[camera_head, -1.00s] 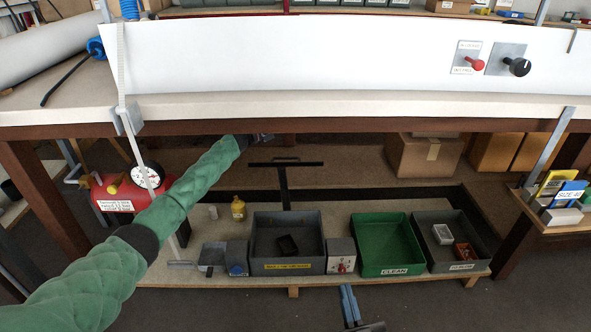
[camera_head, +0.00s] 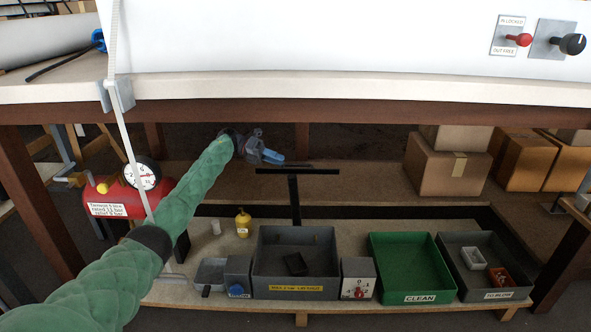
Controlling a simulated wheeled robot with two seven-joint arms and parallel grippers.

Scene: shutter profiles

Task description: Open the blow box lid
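A grey box (camera_head: 264,270) with a yellow label on its front stands on the low shelf under the bench. It looks open at the top, and a small black block (camera_head: 296,264) lies inside. The label is too small to read surely. A black T-shaped bar (camera_head: 298,171) stands upright behind the box; I cannot tell whether it belongs to a lid. My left gripper (camera_head: 268,153) is above and behind the box, just left of the bar's top, apparently empty. A blue fingertip shows, but its opening is unclear. My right gripper is out of view.
The white bench (camera_head: 350,91) overhangs the shelf. A red tank (camera_head: 115,193) with a gauge is at left. A dial box (camera_head: 358,278), a green CLEAN bin (camera_head: 410,268) and a grey bin (camera_head: 475,247) stand right of the box. Cardboard boxes (camera_head: 448,165) are behind.

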